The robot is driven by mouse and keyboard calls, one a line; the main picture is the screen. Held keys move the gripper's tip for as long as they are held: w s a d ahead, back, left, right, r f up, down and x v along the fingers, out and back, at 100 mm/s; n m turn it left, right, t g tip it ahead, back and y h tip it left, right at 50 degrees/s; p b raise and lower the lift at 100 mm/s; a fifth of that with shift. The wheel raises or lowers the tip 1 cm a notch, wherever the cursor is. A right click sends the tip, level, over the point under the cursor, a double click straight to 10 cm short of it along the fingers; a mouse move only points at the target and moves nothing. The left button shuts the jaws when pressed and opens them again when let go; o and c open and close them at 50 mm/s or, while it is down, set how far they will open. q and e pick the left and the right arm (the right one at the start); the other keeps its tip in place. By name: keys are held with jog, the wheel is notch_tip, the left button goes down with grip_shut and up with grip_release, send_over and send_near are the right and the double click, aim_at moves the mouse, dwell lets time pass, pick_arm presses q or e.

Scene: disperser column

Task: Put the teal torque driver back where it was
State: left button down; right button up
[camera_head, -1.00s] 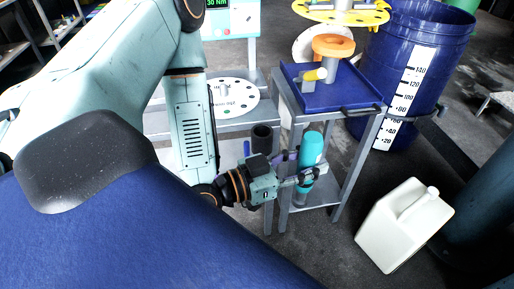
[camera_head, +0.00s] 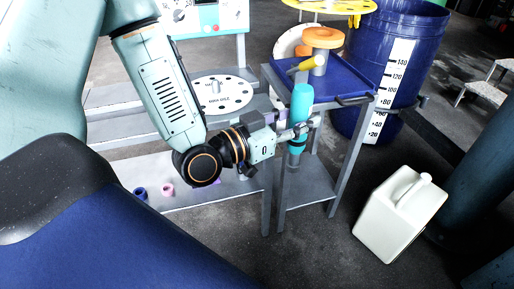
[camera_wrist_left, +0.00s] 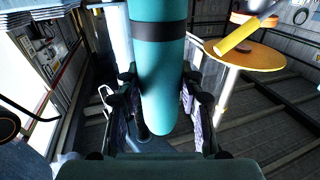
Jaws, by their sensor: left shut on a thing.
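The teal torque driver (camera_head: 300,103) is upright in my left gripper (camera_head: 298,131), in front of the near left side of the small cart. The gripper is shut on its body. In the left wrist view the driver (camera_wrist_left: 160,75) runs down between the two fingers of the gripper (camera_wrist_left: 158,112), with a dark band around it. The driver's lower end in the head view is partly hidden by the gripper. My right gripper is not in view.
The cart's blue tray (camera_head: 345,88) holds an orange-topped part (camera_head: 322,38) and a yellow handle. A white disc with holes (camera_head: 217,92) sits on the bench. A blue barrel (camera_head: 408,50) stands behind the cart. A white jug (camera_head: 398,215) stands on the floor at right.

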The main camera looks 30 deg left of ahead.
pick_arm(q)
jog(key=w+a+r+n+t+y+b, duration=0.1)
jog(key=w+a+r+n+y+b, duration=0.1)
jog(key=w+a+n+y+b, duration=0.25)
jog(key=w+a+r+n+t+y+b, duration=0.1)
jog(key=w+a+r+y+b, duration=0.1)
jog(key=w+a+y+b, duration=0.45)
jog(key=a+f+n+g+b, duration=0.1)
jog(key=a+f, duration=0.4)
jog(key=f, duration=0.7)
jog(key=shift+w+a+f+n+y+b, duration=0.2)
jog(key=shift+n+y+b, duration=0.2)
jog(key=shift+n+b, duration=0.15)
jog(key=shift+f, duration=0.1)
jog(key=c, duration=0.9)
grip_release()
jog(key=shift+d, duration=0.1)
jog(key=shift+o, duration=0.3)
